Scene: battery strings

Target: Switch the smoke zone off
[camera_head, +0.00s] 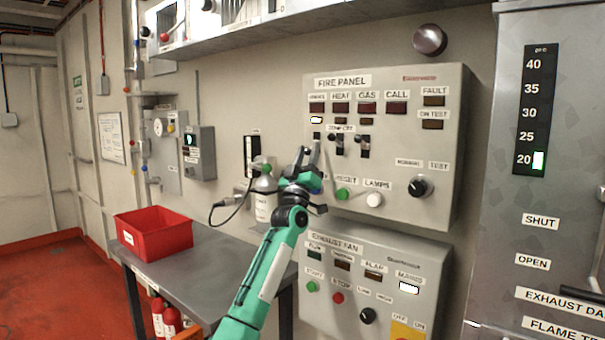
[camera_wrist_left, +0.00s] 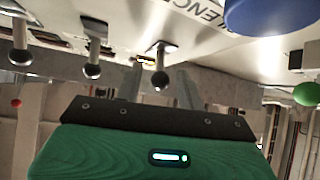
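The fire panel (camera_head: 440,150) is a grey box on the wall. Its zone row is labelled HEAT, GAS and CALL, with a partly legible label at the left above a small lit lamp (camera_head: 316,119). Below are the heat switch (camera_head: 339,145) and gas switch (camera_head: 364,148); the leftmost switch is mostly hidden by my gripper. My left gripper (camera_head: 309,155) is open and empty in front of the panel's lower left. In the left wrist view the leftmost zone's switch (camera_wrist_left: 160,70), a ball-ended lever, appears between the blurred fingers, with no clear contact. My right gripper is not in view.
A green button (camera_head: 342,194), white lamps button (camera_head: 375,200) and black knob (camera_head: 420,186) sit lower on the panel. The exhaust fan box (camera_head: 425,265) is below.

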